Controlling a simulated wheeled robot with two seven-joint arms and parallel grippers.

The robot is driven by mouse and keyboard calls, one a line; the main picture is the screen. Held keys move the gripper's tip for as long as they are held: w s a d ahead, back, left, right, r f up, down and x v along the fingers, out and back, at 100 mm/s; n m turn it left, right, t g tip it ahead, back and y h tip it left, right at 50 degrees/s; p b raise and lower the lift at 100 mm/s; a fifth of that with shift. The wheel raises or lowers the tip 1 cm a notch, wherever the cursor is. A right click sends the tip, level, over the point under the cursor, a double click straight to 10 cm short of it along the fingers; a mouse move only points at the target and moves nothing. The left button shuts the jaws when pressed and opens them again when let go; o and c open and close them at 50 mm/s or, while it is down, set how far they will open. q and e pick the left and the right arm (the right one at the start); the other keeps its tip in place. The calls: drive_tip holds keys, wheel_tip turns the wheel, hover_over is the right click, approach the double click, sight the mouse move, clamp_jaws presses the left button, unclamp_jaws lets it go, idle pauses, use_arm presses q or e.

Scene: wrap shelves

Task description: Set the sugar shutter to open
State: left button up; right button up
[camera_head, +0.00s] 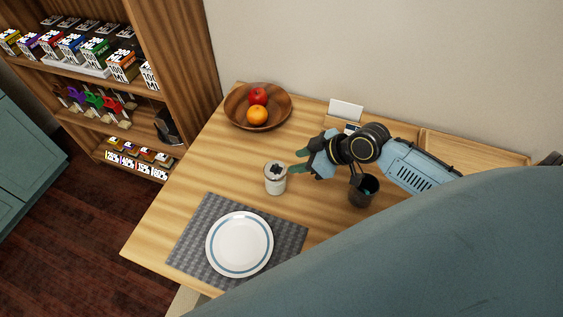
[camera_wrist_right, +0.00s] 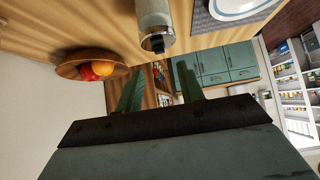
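A small white-grey jar with a black top piece (camera_head: 275,179) stands upright on the wooden table; it looks like the sugar container. It also shows at the top of the right wrist view (camera_wrist_right: 153,18), with its black piece towards the fingers. The shutter's setting is too small to make out. My right gripper (camera_head: 299,161) is just right of and behind the jar top, apart from it. Its two green fingers (camera_wrist_right: 159,84) are spread with nothing between them. My left gripper is not in view.
A wooden bowl (camera_head: 236,110) holds a red apple (camera_head: 258,96) and an orange (camera_head: 257,115). A plate (camera_head: 240,245) lies on a grey placemat (camera_head: 193,238) in front. A dark cup (camera_head: 362,191) stands beneath my right arm. A stocked wooden shelf (camera_head: 190,50) stands left.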

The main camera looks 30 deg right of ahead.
sight(277, 166)
drive_tip(key=x, duration=0.7)
drive_tip(key=shift+c, duration=0.6)
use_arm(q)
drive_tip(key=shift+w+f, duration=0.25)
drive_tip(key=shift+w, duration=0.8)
use_arm(e)
clamp_jaws()
drive_tip(key=shift+w, duration=0.1)
